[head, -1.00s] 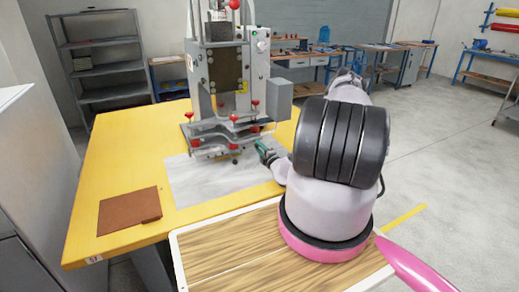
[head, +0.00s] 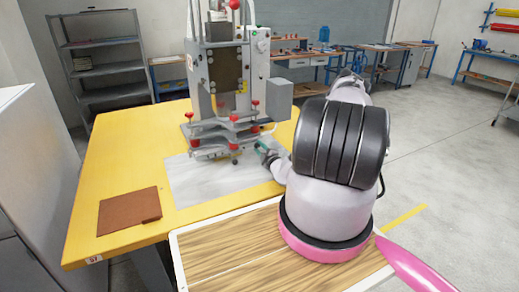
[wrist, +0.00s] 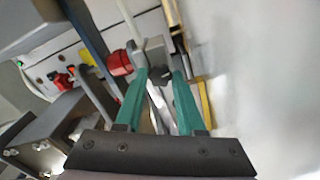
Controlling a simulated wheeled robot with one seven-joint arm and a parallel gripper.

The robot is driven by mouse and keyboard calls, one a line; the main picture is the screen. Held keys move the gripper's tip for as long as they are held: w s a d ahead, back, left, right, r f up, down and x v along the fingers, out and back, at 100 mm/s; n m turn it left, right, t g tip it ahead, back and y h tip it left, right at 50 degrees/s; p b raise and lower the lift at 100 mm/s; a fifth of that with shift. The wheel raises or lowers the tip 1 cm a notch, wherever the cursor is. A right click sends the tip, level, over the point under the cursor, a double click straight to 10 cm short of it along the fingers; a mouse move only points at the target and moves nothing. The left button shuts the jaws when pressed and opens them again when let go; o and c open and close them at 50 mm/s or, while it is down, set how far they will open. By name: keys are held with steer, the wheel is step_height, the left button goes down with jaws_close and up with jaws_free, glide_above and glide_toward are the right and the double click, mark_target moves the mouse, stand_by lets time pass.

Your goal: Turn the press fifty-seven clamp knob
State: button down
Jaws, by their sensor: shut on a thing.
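The press (head: 258,75) stands at the back of the yellow table (head: 130,150), with several red ball knobs around its lower plates. A "57" label shows at the table's front left corner. My gripper (head: 262,147) is at the press's lower right side, small in the head view. In the wrist view, its green fingers (wrist: 161,72) close around a grey knob-like part, which I take to be the clamp knob (wrist: 152,49). A red knob (wrist: 120,62) sits just left of the left fingertip. The fingers partly hide the held part.
A pale sheet (head: 205,180) lies in front of the press. A brown mat (head: 125,212) lies on the table's front left. A grey box (head: 279,93) juts from the press's right side, above my gripper. Open floor lies to the right.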

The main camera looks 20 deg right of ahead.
steer(key=shift+f, duration=0.1)
steer(key=c, duration=0.5)
jaws_free()
steer(key=s, duration=1.1)
steer(key=shift+d, duration=0.2)
